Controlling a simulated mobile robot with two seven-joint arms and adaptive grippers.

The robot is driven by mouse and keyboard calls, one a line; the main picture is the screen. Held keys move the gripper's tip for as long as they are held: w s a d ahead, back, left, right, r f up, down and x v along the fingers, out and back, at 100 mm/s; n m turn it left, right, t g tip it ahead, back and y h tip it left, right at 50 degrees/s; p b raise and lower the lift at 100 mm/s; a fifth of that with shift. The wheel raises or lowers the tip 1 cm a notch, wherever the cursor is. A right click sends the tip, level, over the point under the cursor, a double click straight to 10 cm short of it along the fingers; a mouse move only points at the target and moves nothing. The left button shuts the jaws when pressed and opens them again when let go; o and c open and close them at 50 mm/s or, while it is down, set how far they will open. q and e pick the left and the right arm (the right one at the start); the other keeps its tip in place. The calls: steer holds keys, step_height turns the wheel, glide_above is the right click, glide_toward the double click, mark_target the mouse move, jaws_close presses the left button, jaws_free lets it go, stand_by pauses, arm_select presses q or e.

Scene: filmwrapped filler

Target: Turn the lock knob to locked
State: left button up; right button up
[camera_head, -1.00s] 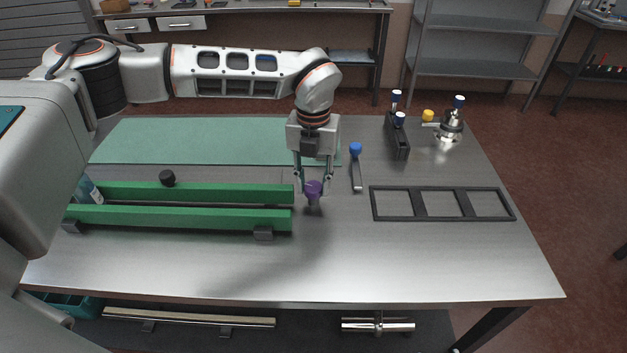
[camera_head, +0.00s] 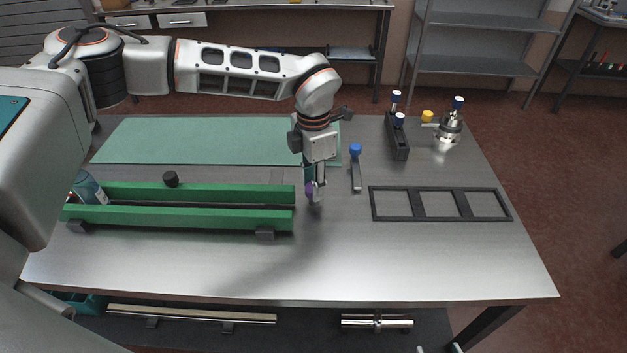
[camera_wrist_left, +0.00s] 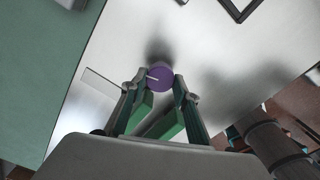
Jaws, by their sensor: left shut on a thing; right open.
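The purple lock knob (camera_head: 309,188) stands at the right end of the green rails, partly hidden by a finger in the head view. In the left wrist view the round purple knob (camera_wrist_left: 160,77) shows from above, with a white line on its left side. My left gripper (camera_head: 315,190) points down over the table and is shut on the knob, one finger on each side of it. The gripper (camera_wrist_left: 160,82) is turned so that its fingers nearly line up in the head view. My right gripper is not in view.
Green rails (camera_head: 180,216) with a black knob (camera_head: 171,179) and a bottle (camera_head: 88,187) lie left. A blue-topped lever (camera_head: 356,170), a black frame (camera_head: 440,218), a dark block (camera_head: 396,140) and a metal fitting (camera_head: 448,128) stand right. The front of the table is clear.

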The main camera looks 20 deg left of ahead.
arm_select(q)
steer(key=shift+w+r+m+p, duration=0.1)
steer(key=shift+m+p, duration=0.2)
steer(key=shift+m, duration=1.3)
steer(key=o, duration=0.8)
step_height(320, 180, up, 12)
